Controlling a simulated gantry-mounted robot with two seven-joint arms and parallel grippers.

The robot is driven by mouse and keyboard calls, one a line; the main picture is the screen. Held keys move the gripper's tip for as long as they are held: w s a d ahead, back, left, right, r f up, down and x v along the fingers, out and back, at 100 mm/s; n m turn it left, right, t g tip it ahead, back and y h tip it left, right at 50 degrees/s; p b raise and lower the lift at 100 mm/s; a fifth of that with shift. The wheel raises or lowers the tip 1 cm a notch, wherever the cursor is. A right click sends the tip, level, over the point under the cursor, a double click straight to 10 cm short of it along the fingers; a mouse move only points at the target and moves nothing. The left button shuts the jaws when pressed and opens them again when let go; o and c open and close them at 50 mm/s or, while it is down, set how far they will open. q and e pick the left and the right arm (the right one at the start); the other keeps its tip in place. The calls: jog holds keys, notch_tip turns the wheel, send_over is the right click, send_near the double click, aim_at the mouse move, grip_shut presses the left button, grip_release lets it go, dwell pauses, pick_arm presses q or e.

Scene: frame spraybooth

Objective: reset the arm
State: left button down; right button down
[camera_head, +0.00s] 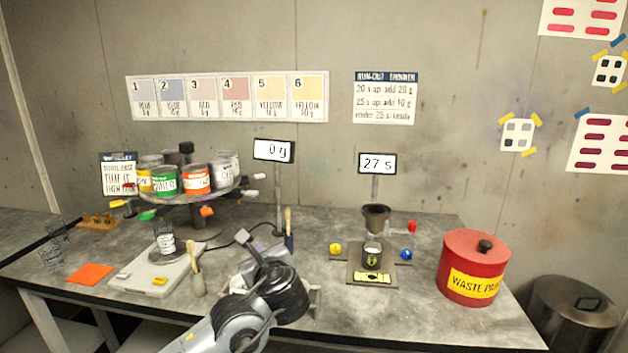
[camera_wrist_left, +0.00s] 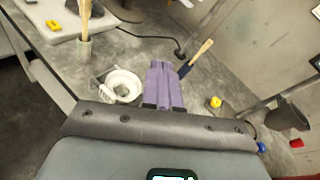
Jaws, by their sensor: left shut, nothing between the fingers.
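My left arm reaches in from the bottom middle of the head view. Its gripper (camera_head: 258,252) is over the front middle of the bench. In the left wrist view the purple fingers (camera_wrist_left: 164,86) lie together, with nothing between them. A white bowl (camera_wrist_left: 122,88) with some grey content is just left of the fingers and appears apart from them. In the head view my arm hides most of that spot. My right gripper is not in view.
A scale (camera_head: 148,272) and a brush in a cup (camera_head: 197,283) stand left of my arm. Paint cans fill a round carousel (camera_head: 190,196) behind. A funnel stand (camera_head: 376,218) and red waste can (camera_head: 474,268) are to the right. The timer (camera_head: 377,163) reads 27 s.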

pick_arm(q)
jog(key=s+d+f+n+g+h+b, duration=0.1)
jog(key=s+d+f+n+g+h, duration=0.15)
jog(key=s+f, duration=0.55)
jog(key=s+d+f+n+g+h+b, duration=0.15)
jog(key=s+f+n, duration=0.25)
jog(key=f, duration=0.8)
jog(key=s+d+f+n+g+h+b, duration=0.1)
jog(key=s+d+f+n+h+b, duration=0.15)
jog(key=s+f, duration=0.6)
jog(key=s+a+f+n+g+b, duration=0.1)
jog(key=s+a+f+n+g, duration=0.1)
jog(key=s+a+f+n, duration=0.25)
jog(key=s+a+f+n+g, duration=0.1)
jog(key=s+a+f+n, duration=0.1)
jog(key=s+f+n, duration=0.35)
jog(key=s+a+f+n+g+b, duration=0.1)
jog(key=s+a+f+n, duration=0.3)
jog(key=s, duration=0.4)
jog(key=s+a+f+n+g+b, duration=0.1)
jog(key=s+a+f+n+b, duration=0.15)
jog(key=s+a, duration=0.35)
notch_tip(320, 180, up, 24)
jog(key=s+p, duration=0.2)
jog(key=p, duration=2.4)
jog(key=shift+s+r+n, duration=0.15)
jog(key=shift+n, duration=0.2)
